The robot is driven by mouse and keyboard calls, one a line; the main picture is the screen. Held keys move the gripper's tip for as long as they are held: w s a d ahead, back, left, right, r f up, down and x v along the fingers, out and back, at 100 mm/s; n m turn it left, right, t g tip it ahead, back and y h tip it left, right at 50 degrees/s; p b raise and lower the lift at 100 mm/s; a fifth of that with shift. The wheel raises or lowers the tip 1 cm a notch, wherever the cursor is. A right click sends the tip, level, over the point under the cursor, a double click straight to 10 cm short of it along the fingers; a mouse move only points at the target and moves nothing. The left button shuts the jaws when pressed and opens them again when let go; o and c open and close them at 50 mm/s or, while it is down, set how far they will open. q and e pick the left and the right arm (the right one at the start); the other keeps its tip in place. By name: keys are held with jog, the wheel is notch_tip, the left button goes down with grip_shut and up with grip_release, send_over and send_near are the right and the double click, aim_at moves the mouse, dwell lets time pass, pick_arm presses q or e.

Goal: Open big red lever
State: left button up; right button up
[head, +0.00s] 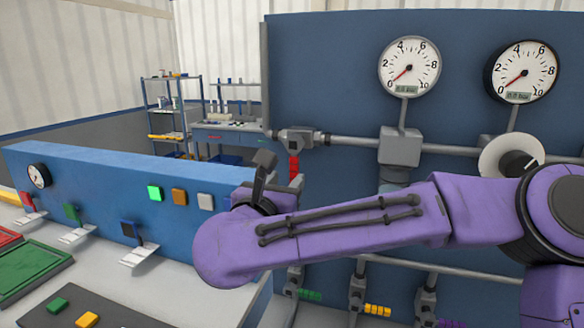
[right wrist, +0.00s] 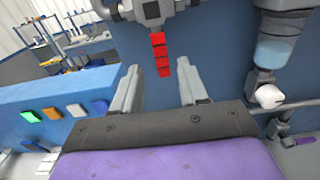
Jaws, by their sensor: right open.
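The big red lever (head: 294,168) hangs down from a grey valve on the pipe of the blue panel. In the right wrist view the red lever (right wrist: 160,54) shows as a segmented red handle just beyond the fingertips. My right gripper (right wrist: 160,84) is open, with the lever's lower end lined up between its two fingers but apart from them. In the head view the right gripper (head: 279,172) is partly hidden by my purple forearm, close to the lever. My left gripper is not in view.
Two gauges (head: 409,68) (head: 521,72) on the panel read near zero. A white round funnel-like part (head: 511,155) sits at right. A low blue console (head: 110,185) with coloured buttons stands at left. Smaller valves with green and yellow handles (head: 377,310) are below my arm.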

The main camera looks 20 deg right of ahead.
aim_at(294, 174)
jog(key=p+x, duration=0.1)
jog(key=x, duration=0.4)
jog(key=shift+s+d+r, duration=0.15)
jog(key=shift+w+d+p, duration=0.15)
jog(key=shift+w+p, duration=0.15)
jog(key=shift+w, duration=0.1)
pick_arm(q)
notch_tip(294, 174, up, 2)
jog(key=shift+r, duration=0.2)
pick_arm(e)
jog(key=shift+s, duration=0.1)
grip_shut()
